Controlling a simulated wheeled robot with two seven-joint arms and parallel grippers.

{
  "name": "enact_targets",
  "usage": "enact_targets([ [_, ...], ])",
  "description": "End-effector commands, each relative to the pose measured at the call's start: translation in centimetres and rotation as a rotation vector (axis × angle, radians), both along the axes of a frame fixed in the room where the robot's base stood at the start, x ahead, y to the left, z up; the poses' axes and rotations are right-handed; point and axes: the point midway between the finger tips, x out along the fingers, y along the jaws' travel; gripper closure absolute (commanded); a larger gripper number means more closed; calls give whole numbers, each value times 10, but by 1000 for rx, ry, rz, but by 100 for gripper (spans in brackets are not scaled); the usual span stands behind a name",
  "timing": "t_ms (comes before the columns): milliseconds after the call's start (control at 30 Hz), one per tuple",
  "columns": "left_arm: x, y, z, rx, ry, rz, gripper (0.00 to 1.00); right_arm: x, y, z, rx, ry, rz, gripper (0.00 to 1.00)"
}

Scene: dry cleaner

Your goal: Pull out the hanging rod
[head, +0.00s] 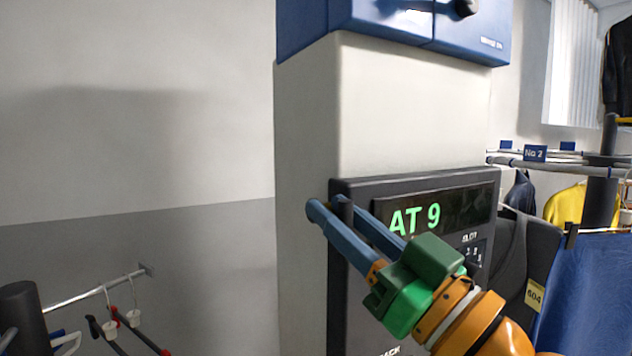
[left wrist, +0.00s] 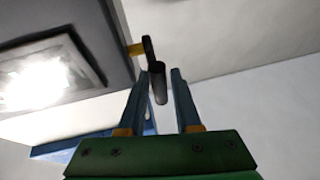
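My left gripper (head: 335,210), green with blue fingers, reaches up from the lower right in front of the machine's left edge. In the left wrist view, its fingers (left wrist: 163,75) are apart. A short dark rod (left wrist: 158,85) stands between them, near the tips, with narrow gaps visible beside it. The rod joins a flat dark piece with a yellow-orange stub. In the head view, a dark end (head: 341,207) shows between the fingertips; the rest is hidden. I cannot tell whether the fingers touch it. My right gripper is in neither view.
A dark panel with a green display (head: 430,215) is just behind the gripper. A blue box (head: 400,22) tops the white column (head: 410,110). A chrome rail (head: 95,288) with hangers is at lower left. Racks with clothes and a blue garment (head: 590,285) stand right.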

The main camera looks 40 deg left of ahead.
Motion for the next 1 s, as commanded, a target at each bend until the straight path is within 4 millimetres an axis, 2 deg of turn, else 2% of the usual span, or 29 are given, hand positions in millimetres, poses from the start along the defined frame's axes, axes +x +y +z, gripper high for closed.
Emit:
enact_targets([
  [33,1,8,10,1,0,4,68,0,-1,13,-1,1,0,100],
  [100,3,17,12,-1,1,3,68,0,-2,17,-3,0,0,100],
  [200,5,24,12,0,1,0,68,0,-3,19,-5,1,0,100],
  [400,5,25,10,0,1,-1,68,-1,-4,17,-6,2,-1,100],
  [433,5,25,10,0,2,-1,71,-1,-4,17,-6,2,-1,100],
  [533,5,25,10,-1,2,-1,98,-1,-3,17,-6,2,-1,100],
  [567,5,25,9,-1,2,-1,100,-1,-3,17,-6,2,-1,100],
  [1000,5,24,9,0,3,-1,100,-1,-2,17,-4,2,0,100],
])
